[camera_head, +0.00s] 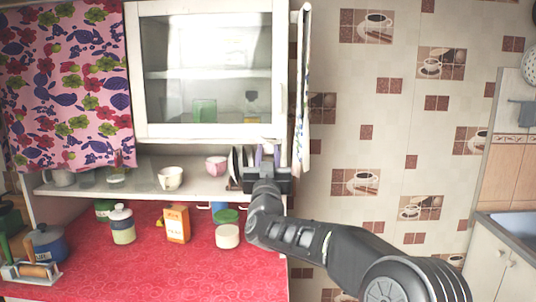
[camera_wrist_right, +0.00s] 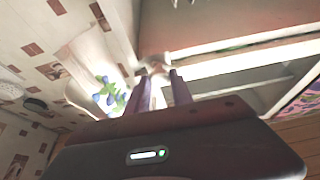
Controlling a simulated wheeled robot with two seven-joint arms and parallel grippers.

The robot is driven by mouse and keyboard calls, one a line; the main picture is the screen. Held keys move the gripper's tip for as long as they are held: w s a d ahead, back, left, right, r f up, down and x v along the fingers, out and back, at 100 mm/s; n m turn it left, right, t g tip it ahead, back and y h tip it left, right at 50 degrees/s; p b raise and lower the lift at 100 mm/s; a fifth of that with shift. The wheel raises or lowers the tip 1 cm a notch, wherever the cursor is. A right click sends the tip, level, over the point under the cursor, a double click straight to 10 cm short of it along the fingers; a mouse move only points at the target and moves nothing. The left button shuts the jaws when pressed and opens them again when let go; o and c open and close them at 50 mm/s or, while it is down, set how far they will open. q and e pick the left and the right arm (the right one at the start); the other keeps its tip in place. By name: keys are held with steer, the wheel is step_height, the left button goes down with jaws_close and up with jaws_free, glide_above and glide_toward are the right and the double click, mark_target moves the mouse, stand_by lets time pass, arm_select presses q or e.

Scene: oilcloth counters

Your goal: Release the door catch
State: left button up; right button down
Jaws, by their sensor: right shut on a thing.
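The white wall cabinet has a glass door (camera_head: 140,75) that looks closed, with shelves behind the glass. My right gripper (camera_head: 267,155) reaches up to the lower right corner of the door, its purple fingers pointing up and away. In the wrist view, my right gripper (camera_wrist_right: 161,85) has its fingertips on either side of a small whitish catch (camera_wrist_right: 153,64) and is shut on it. The catch is mostly hidden by the fingers, so its position cannot be told. My left gripper is not in view.
Plates (camera_head: 235,165), a pink cup (camera_head: 216,166) and a white cup (camera_head: 170,178) stand on the shelf below, left of my gripper. Jars and an orange box (camera_head: 176,224) stand on the red counter (camera_head: 150,275). A patterned towel (camera_head: 302,100) hangs close at right.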

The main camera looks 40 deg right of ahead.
stand_by(0.4)
steer(key=shift+s+n+t+y+b, duration=0.1)
steer(key=shift+n+t+y+b, duration=0.4)
steer(key=shift+n, duration=0.8)
steer(key=shift+n+t+y+b, duration=0.3)
steer(key=shift+n+y+b, duration=0.35)
steer(key=shift+n, duration=0.65)
steer(key=shift+d+n+t+y+b, duration=0.15)
steer(key=shift+n+y+b, duration=0.4)
steer(key=shift+n, duration=0.8)
steer(key=shift+a+n+t+y+b, duration=0.2)
steer(key=shift+n+y, duration=0.6)
steer(key=shift+n, duration=0.55)
steer(key=shift+d, duration=0.2)
steer(key=c, duration=1.2)
jaws_free()
steer(key=shift+o, duration=0.2)
